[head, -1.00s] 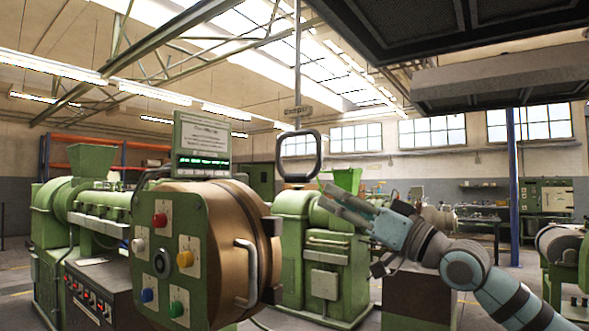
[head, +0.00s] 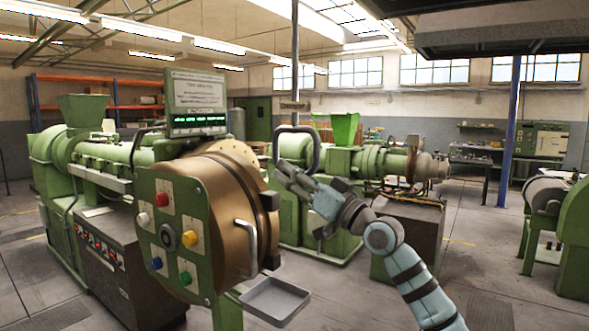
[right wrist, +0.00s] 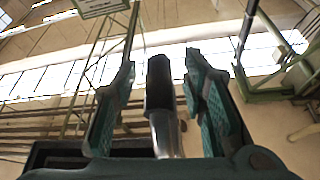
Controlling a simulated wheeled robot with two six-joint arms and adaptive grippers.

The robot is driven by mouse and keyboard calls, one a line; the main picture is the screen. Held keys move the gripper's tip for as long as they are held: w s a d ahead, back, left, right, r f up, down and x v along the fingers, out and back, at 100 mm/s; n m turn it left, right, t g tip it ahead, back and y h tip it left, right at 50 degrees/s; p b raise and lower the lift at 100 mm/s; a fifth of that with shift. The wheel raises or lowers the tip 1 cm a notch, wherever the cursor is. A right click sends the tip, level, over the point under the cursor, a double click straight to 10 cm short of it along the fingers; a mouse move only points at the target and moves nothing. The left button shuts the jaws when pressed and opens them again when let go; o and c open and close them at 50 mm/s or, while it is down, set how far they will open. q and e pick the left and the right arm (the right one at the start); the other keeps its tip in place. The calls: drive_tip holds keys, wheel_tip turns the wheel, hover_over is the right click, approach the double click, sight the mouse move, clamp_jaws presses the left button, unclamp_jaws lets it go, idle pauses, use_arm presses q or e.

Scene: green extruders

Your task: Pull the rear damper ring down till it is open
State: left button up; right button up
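A small label plate on the rod is too blurred to read. My right gripper (head: 284,174) is at the ring's lower end in the head view. In the right wrist view, a dark bar (right wrist: 160,82), apparently part of the ring, stands between the two spread fingers, with gaps on both sides. The right gripper is open. My left gripper is not in view.
A green extruder with a round bronze head, curved handle (head: 247,250) and button panel (head: 178,235) stands close on the left. A grey tray (head: 300,292) is below it. A dark hood (head: 500,38) hangs at upper right. Another green extruder stands behind my right arm.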

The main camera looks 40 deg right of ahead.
clamp_jaws()
wheel_tip(320, 180, down, 7)
drive_tip(key=b, duration=0.5)
drive_tip(key=shift+b, duration=0.4)
unclamp_jaws()
drive_tip(key=shift+r, duration=0.15)
